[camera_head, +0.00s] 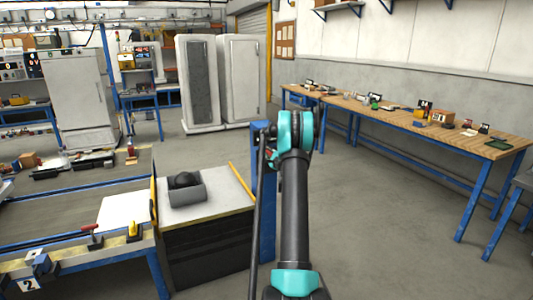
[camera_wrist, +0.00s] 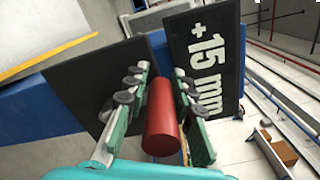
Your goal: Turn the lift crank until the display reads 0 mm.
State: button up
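The red crank handle (camera_wrist: 162,118), a short cylinder, stands between the two fingers of my gripper (camera_wrist: 161,72) in the wrist view. The fingers lie close along both sides of it and look shut on it. The crank's arm and pivot are hidden. In the head view, my arm's end hides most of the crank, and the display's reading does not show there. A blue post (camera_head: 266,215) stands just below my gripper.
A workbench with a grey bin (camera_head: 188,190) is left of the post. A long wooden bench (camera_head: 440,128) with small items runs along the right wall. White cabinets (camera_head: 241,80) stand at the back. The floor (camera_head: 375,215) right of my arm is clear.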

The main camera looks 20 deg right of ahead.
jog(key=shift+o, duration=1.2)
jog(key=shift+s+d+f, duration=0.1)
jog(key=shift+d+f, duration=0.05)
jog(key=shift+d, duration=0.3)
jog(key=shift+o, duration=0.8)
jog(key=shift+a, duration=0.15)
jog(key=s, duration=1.2)
